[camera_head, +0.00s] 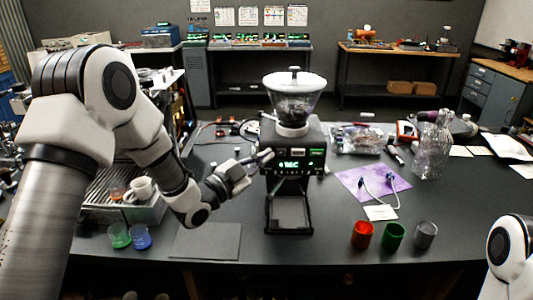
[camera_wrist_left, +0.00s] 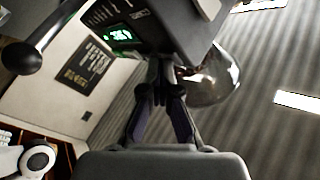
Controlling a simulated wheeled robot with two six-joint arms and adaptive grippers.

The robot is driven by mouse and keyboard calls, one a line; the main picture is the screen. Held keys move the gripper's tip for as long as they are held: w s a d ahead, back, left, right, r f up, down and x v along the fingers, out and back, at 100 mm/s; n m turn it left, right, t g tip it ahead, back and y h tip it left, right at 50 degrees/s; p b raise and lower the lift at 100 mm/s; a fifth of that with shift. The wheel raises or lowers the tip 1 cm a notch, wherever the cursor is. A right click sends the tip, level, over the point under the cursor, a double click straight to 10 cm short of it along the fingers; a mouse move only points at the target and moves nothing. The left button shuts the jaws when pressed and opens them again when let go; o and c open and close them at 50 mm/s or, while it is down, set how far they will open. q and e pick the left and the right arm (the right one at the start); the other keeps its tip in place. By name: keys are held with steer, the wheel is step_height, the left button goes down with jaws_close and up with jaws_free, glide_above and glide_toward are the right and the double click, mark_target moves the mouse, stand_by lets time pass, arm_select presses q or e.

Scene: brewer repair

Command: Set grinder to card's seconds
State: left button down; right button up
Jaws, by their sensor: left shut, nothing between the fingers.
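The grinder (camera_head: 310,135) stands mid-table, with a clear hopper (camera_head: 294,97) of dark beans on top. Its front has a lit green display (camera_head: 292,164) and a row of small buttons below; the digits are too small to read surely. My left gripper (camera_head: 265,156) is shut and empty, its tips at the left side of the grinder's front panel. I cannot tell if they touch it. In the left wrist view its closed fingers (camera_wrist_left: 162,70) point at the grinder body (camera_wrist_left: 180,28). A white card (camera_head: 380,212) lies right of the grinder; its writing is unreadable. My right gripper is out of view.
A purple mat (camera_head: 372,182) with cables lies to the right, near a glass carafe (camera_head: 432,150). Red (camera_head: 362,235), green (camera_head: 393,236) and grey (camera_head: 425,235) cups stand near the front edge. A white mug (camera_head: 139,188) sits at left. A dark flat mat (camera_head: 205,241) lies left of the grinder.

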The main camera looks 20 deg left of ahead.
arm_select(q)
steer(key=shift+s, duration=0.1)
steer(key=shift+s+d+f+b, duration=0.1)
steer(key=shift+s+d+b, duration=0.05)
steer(key=shift+s+b, duration=0.2)
steer(key=shift+s+d, duration=0.1)
steer(key=shift+s, duration=0.2)
steer(key=s, duration=0.2)
steer(key=s+d+b, duration=0.1)
steer(key=s, duration=0.1)
steer(key=shift+s+d, duration=0.15)
steer(key=shift+s, duration=0.25)
stand_by(0.5)
